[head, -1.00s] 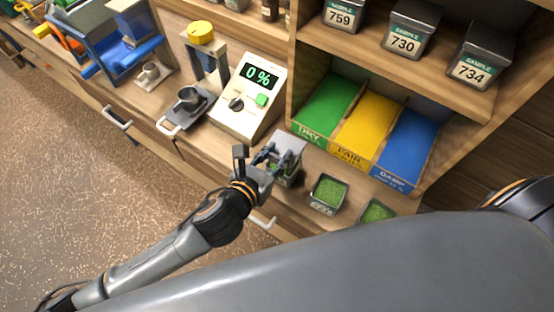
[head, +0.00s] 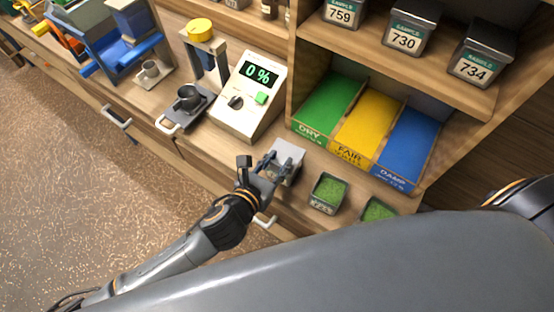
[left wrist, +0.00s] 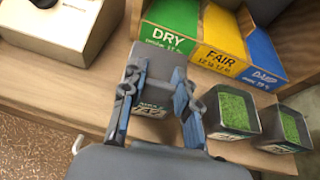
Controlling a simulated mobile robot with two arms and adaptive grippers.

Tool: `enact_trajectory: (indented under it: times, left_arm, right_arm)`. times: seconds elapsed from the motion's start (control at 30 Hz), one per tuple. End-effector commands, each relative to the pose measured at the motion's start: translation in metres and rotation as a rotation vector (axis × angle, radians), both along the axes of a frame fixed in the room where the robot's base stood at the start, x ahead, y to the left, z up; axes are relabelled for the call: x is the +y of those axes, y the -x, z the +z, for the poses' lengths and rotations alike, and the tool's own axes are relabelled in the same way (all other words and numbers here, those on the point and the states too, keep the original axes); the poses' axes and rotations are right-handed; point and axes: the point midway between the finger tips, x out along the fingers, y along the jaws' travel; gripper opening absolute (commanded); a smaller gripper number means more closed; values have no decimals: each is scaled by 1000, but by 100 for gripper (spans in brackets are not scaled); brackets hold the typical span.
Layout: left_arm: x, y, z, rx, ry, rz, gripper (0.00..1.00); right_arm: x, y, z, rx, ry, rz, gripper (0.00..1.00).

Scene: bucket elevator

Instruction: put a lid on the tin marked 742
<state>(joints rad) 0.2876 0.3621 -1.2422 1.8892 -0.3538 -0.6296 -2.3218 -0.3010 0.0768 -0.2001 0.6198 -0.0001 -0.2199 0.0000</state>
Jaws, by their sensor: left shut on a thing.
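The tin marked 742 (left wrist: 148,112) stands on the counter's front part, its label partly hidden behind my fingers in the left wrist view. A plain grey lid (head: 290,152) covers its top and hides its contents; it also shows in the left wrist view (left wrist: 154,58). My left gripper (head: 272,166) is shut on the lid, with one finger on each side of it in the left wrist view (left wrist: 158,80). I cannot tell whether the lid is fully seated. My right gripper is not in view.
Two open tins of green material (head: 328,191) (head: 377,210) stand to the right. Behind are green DRY (head: 328,103), yellow FAIR (head: 367,122) and blue DAMP (head: 408,143) bays. A meter reading 0 % (head: 250,97) stands left. Lidded tins (head: 405,30) fill the shelf above.

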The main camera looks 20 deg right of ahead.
Motion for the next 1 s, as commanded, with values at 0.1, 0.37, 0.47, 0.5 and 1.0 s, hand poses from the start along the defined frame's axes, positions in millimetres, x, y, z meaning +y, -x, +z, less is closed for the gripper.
enact_trajectory:
  times: [0.1,0.37,0.47,0.5,1.0]
  left_arm:
    - [0,0,1,-1,1,0,46]
    - [0,0,1,-1,1,0,53]
    - [0,0,3,-1,1,0,53]
    - [0,0,5,-1,1,0,53]
    - [59,54,44,-1,-2,-1,53]
  right_arm:
    - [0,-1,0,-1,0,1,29]
    - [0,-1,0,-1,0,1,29]
    - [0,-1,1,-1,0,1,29]
    - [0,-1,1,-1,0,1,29]
    - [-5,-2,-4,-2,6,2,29]
